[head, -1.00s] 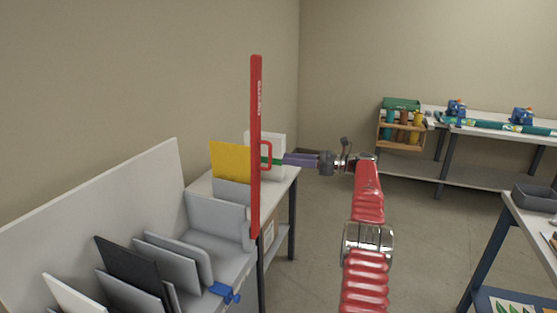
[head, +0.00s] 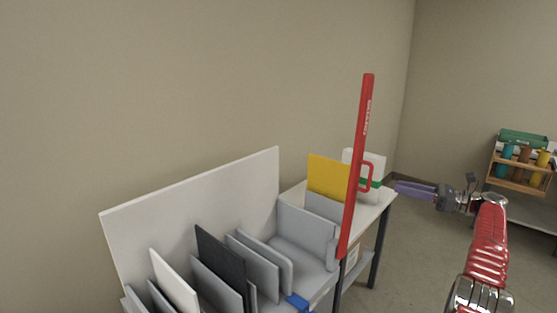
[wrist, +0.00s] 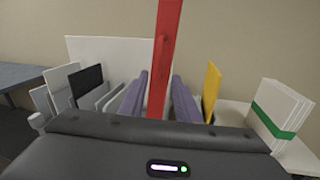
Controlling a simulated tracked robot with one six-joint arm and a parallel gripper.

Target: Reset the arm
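My gripper (head: 398,187) is at the right of the head view, its purple fingers pointing left toward a tall red bar (head: 354,190) with a loop handle (head: 368,177). A small gap shows between the fingertips and the handle. In the wrist view, the two fingers of my gripper (wrist: 158,78) are spread apart. The red bar (wrist: 165,35) appears between them, beyond the fingers, and nothing is seen pinched. The bar stands nearly upright at the end of the grey rack (head: 300,250). My red arm is at the lower right of the head view.
The rack holds several grey, black and white panels. A yellow sheet (head: 328,176) and a green-banded white stack (head: 376,168) are behind the bar, on a table (head: 380,200). A wooden caddy (head: 522,172) with bottles stands at far right. Open floor (head: 415,260) lies between.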

